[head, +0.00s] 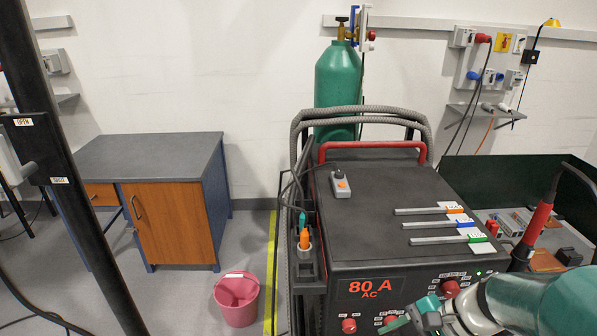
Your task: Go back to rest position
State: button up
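My arm reaches in from the lower right corner, with white and teal links. Its end, my gripper (398,325), shows only in part at the bottom edge, in front of the welding machine's front panel. Its fingers are cut off by the frame, so I cannot tell whether it is open or shut, or whether it touches anything.
A red-handled torch (540,218) stands at right. A green gas cylinder (338,80) stands behind. A pink bucket (237,298) and desk (150,150) are at left.

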jog(key=s+a+r+n+t+h, duration=0.2)
jog(key=r+n+h, duration=0.2)
jog(key=r+n, duration=0.2)
jog(key=s+a+r+n+t+h, duration=0.2)
jog(key=r+n+h, duration=0.2)
jog(key=r+n, duration=0.1)
jog(key=shift+r+n, duration=0.4)
jog(key=shift+n, duration=0.1)
dwell(0.6)
